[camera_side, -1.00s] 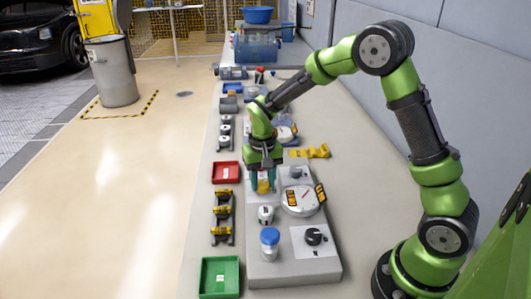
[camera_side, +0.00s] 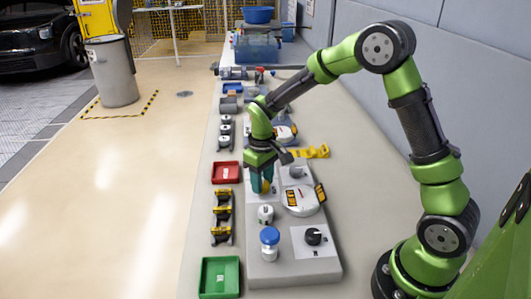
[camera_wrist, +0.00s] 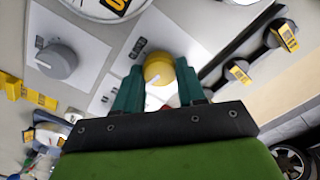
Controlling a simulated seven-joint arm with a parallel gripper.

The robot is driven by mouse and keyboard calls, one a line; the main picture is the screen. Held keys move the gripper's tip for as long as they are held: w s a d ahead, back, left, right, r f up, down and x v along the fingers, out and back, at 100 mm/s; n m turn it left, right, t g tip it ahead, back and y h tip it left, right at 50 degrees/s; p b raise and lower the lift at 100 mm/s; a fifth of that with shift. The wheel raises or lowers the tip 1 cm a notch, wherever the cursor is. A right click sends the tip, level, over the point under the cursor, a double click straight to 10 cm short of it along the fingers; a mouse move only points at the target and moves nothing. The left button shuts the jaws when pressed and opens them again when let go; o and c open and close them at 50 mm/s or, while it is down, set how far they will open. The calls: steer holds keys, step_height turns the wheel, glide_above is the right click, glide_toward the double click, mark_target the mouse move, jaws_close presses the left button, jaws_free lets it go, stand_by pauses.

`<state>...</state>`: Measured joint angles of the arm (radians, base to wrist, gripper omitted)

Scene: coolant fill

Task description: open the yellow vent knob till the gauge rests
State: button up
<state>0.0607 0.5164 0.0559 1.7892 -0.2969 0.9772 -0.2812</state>
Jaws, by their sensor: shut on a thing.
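The yellow vent knob (camera_wrist: 159,68) has a white pointer line and sits between my two teal fingers in the wrist view. My gripper (camera_side: 262,186) points down over the grey panel and is shut on this knob, which it mostly hides in the side view. The round white gauge (camera_side: 300,200) stands just right of the knob, with yellow-and-black tags at its edges. Part of the gauge rim (camera_wrist: 88,9) shows at the top of the wrist view. Its needle is too small to read surely.
A grey knob (camera_wrist: 57,61) sits on a white plate beside the vent knob. A blue-capped bottle (camera_side: 270,243), a small white cap (camera_side: 265,214) and a black knob (camera_side: 313,236) stand nearer on the panel. Red (camera_side: 226,171) and green (camera_side: 219,277) trays lie to the left.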

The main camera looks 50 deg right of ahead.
mark_target(265, 185)
stand_by(0.3)
steer(key=o, duration=1.1)
steer(key=shift+c, duration=0.2)
step_height(265, 185, up, 17)
steer(key=s+a+r+m+t+y, duration=0.1)
steer(key=s+a+m+t, duration=0.1)
steer(key=s, duration=0.7)
steer(key=s+a+r+m+t+y, duration=0.1)
steer(key=s+t, duration=0.4)
steer(key=s, duration=0.5)
steer(key=shift+a+m, duration=0.5)
steer(key=shift+m, duration=0.2)
